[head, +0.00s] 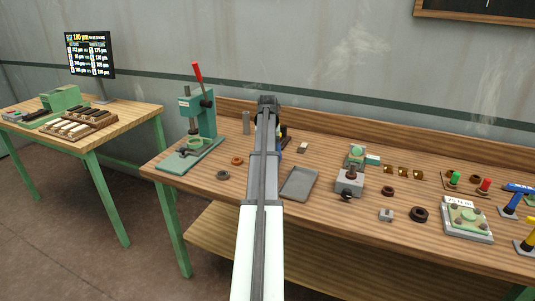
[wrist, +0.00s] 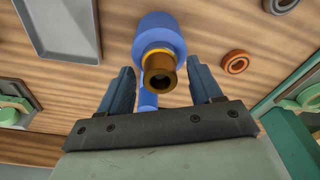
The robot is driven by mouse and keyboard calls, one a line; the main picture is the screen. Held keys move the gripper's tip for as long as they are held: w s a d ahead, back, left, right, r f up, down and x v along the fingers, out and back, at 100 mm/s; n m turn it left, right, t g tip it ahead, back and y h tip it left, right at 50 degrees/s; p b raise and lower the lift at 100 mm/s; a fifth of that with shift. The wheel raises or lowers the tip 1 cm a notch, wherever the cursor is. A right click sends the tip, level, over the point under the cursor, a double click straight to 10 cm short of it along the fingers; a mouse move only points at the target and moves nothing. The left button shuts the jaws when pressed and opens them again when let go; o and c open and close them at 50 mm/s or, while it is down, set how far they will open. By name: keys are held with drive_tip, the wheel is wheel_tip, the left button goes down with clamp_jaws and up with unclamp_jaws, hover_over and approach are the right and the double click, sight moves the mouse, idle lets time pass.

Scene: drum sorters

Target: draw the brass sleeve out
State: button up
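The brass sleeve (wrist: 160,74) shows in the wrist view, its open end with a dark bore facing the camera. It sits in a blue round body (wrist: 158,27) with an orange-yellow ring (wrist: 176,43) around the mouth. My gripper (wrist: 161,78) is open, with one finger on each side of the sleeve and a visible gap on both sides. Whether the fingertips reach level with the sleeve is hard to tell. In the head view my arm covers the sleeve and most of the gripper; only a bit of blue shows beside the arm.
A grey tray (head: 299,184) lies right of my arm on the wooden bench. A green press (head: 200,117) with a red lever stands at the left. Loose rings (head: 237,160) lie between them. A grey fixture (head: 350,182) stands further right.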

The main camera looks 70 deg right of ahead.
clamp_jaws()
idle(0.4)
drive_tip(key=shift+r, duration=0.1)
wheel_tip(320, 180, up, 10)
idle(0.5)
